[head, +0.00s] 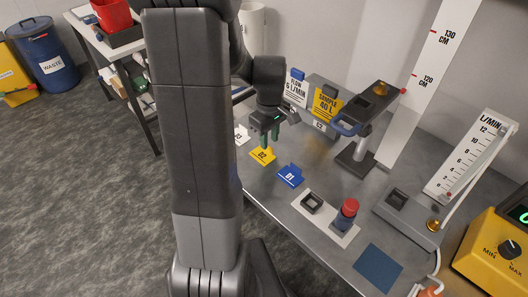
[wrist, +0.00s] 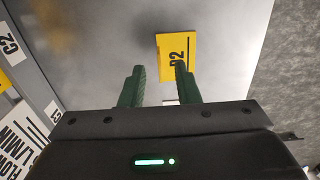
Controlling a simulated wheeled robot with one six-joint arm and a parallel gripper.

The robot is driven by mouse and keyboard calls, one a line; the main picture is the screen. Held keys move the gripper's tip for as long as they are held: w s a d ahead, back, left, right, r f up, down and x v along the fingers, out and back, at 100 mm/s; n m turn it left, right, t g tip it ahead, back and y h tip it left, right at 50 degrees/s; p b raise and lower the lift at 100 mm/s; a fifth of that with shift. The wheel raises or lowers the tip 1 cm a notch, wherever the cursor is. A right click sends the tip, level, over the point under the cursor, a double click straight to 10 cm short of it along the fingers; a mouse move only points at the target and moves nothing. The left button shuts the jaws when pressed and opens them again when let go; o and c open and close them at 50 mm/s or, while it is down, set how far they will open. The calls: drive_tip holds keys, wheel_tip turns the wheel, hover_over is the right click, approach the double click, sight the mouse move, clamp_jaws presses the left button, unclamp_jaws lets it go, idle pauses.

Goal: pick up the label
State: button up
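A yellow label marked 02 (head: 262,155) lies on the grey bench. My gripper (head: 269,142) points down just above and beside it, with its green fingers apart and nothing between them that I can see held. In the wrist view, the yellow label (wrist: 172,50) is ahead of the open gripper (wrist: 159,68), and the right finger overlaps its lower right part. A blue label marked 01 (head: 290,176) lies nearer, to the right. A white label (head: 242,134) lies farther back to the left, partly behind my arm.
A yellow sample sign (head: 326,104) and a white flow sign (head: 296,88) stand at the back of the bench. A stand with a blue clamp (head: 346,128) is to the right. Bare bench lies around the labels.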

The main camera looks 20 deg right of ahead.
sight(262, 153)
wheel_tip(262, 153, down, 2)
drive_tip(key=shift+w+f, duration=0.1)
drive_tip(key=shift+f, duration=0.7)
drive_tip(key=shift+c, duration=0.2)
clamp_jaws()
drive_tip(key=shift+r, duration=0.1)
